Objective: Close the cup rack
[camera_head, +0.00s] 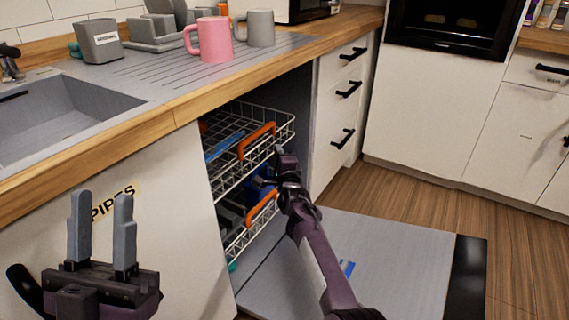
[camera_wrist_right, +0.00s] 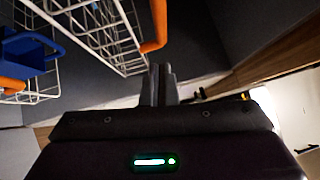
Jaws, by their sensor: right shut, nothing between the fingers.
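Two white wire racks with orange handles are in the open dishwasher in the head view. The upper rack (camera_head: 225,163) sticks partly out under the counter, with its orange handle (camera_head: 257,140) at the front. The lower rack (camera_head: 236,240) also shows, with its own orange handle (camera_head: 262,209). I cannot tell by label which is the cup rack. My right gripper (camera_head: 281,155) is shut and empty, just right of the upper rack's front. In the right wrist view the fingertips (camera_wrist_right: 163,70) are beside an orange handle (camera_wrist_right: 155,28). My left gripper (camera_head: 101,200) is open and empty at the lower left.
The dishwasher door (camera_head: 390,255) lies folded down over the floor, below my right arm. A pink mug (camera_head: 213,40) and grey mug (camera_head: 261,28) stand on the counter. A sink (camera_head: 60,115) is at left, and drawers (camera_head: 340,95) are right of the dishwasher opening.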

